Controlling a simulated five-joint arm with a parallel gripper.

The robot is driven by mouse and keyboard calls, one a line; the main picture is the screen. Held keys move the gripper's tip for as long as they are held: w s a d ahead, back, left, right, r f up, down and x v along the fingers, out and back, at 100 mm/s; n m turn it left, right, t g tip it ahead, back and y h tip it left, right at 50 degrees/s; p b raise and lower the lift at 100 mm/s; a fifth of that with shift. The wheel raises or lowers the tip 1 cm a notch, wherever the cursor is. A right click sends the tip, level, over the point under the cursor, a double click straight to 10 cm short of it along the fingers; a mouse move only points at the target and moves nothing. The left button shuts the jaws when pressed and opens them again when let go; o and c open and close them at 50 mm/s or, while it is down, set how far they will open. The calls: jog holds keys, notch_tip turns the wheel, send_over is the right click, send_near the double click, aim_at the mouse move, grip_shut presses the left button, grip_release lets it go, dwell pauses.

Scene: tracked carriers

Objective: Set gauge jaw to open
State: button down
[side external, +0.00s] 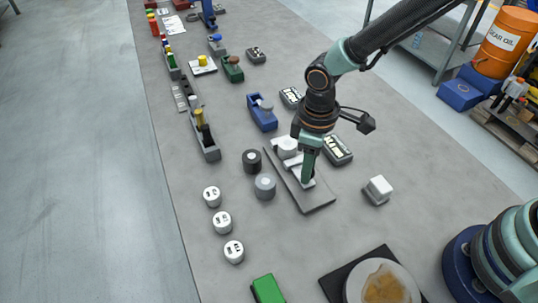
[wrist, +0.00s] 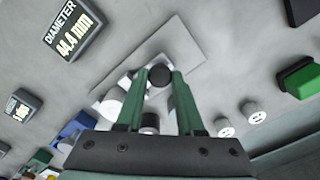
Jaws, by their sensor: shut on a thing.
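The gauge is a flat grey plate (side external: 318,203) on the bench, with a white cylinder (side external: 286,147) at its far end. The plate shows in the wrist view (wrist: 192,45) too, the white cylinder (wrist: 112,103) to the left of the fingers. My gripper (side external: 307,180) reaches down over the plate. In the wrist view its green fingers (wrist: 160,76) are shut on a dark round knob (wrist: 159,77), which appears to belong to the gauge jaw. The fingers partly hide the jaw. A readout (wrist: 72,32) shows DIAMETER 44.4 mm; its box (side external: 337,150) stands beside the plate.
A black cylinder (side external: 252,161) and a grey cylinder (side external: 265,186) stand just left of the plate. Several white marked cylinders (side external: 222,222) stand nearer the left edge. A white block (side external: 378,190) lies right of the plate. A blue holder (side external: 262,113) is behind it.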

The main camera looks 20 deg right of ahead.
jog(key=shift+s, duration=1.75)
jog(key=c, duration=0.5)
grip_release()
jog(key=shift+c, duration=0.2)
jog(key=shift+w, duration=0.1)
jog(key=shift+r, duration=0.3)
notch_tip(320, 180, up, 12)
jog(key=shift+f, duration=0.25)
jog(key=d+r+m+t, duration=0.2)
jog(key=d+r+m, duration=0.2)
jog(key=d, duration=0.6)
jog(key=s+d+r+m+t, duration=0.1)
jog(key=d+r+m+t, duration=0.2)
jog(key=d, duration=0.8)
jog(key=shift+s+r+m+t, duration=0.15)
jog(key=shift+r+m+t, duration=0.15)
jog(key=shift+r+m, duration=0.6)
